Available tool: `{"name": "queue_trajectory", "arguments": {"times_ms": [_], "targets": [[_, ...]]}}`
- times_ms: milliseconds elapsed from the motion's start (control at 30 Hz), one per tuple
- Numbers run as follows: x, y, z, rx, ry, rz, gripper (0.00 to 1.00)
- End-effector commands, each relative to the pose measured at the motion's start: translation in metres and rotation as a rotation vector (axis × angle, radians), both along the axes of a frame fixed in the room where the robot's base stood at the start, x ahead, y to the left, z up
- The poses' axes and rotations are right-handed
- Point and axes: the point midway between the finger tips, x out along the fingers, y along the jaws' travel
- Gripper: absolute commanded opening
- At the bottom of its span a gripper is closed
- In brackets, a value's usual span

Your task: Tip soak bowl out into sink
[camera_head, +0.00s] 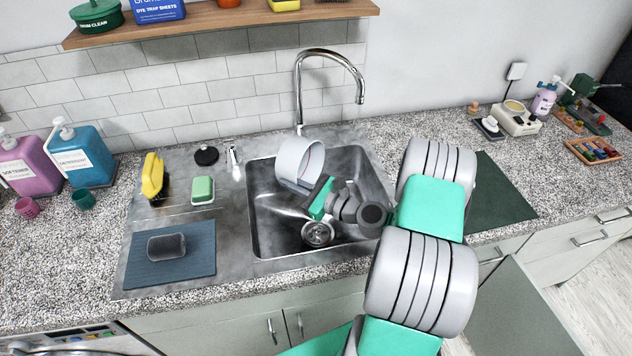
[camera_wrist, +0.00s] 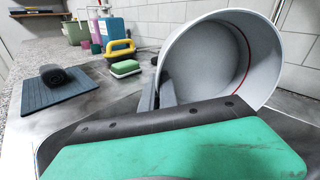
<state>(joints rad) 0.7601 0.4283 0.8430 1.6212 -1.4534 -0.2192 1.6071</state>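The soak bowl (camera_head: 297,163) is pale grey with a thin red line inside. It is held in the air over the back of the sink (camera_head: 262,238), tipped well over on its side. In the wrist view the bowl (camera_wrist: 205,65) shows its open mouth, and the inside that shows looks empty. My gripper (camera_head: 317,192) is at the bowl's lower right in the head view. In the wrist view its fingers (camera_wrist: 158,92) are closed on the bowl's near rim. The sink floor shows a round drain (camera_head: 317,233) and a pale streak; I cannot tell if it is liquid.
The faucet (camera_head: 300,90) rises just behind the bowl. Left of the sink are a green sponge (camera_head: 203,190), a yellow brush (camera_head: 152,175) and a blue mat (camera_head: 140,268) with a dark roll (camera_head: 166,247). A shelf (camera_head: 220,20) hangs above. A dark green mat (camera_head: 500,190) lies right.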

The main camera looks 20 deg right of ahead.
Motion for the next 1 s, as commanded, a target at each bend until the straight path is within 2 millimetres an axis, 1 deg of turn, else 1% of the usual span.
{"name": "queue_trajectory", "arguments": {"times_ms": [33,167,267,367,400,667,867,1000], "targets": [[-0.001,0.001,0.008,0.000,0.007,0.000,0.00],[0.004,0.005,0.007,-0.049,0.066,0.005,0.00],[0.010,0.011,0.003,-0.086,0.120,0.008,0.00],[0.021,0.019,-0.003,-0.144,0.190,0.012,0.00],[0.022,0.020,-0.008,-0.168,0.226,0.012,0.00],[0.032,0.027,-0.026,-0.330,0.452,0.014,0.00],[0.040,0.033,-0.044,-0.471,0.652,0.017,0.00],[0.054,0.043,-0.058,-0.572,0.794,0.015,0.00]]}}
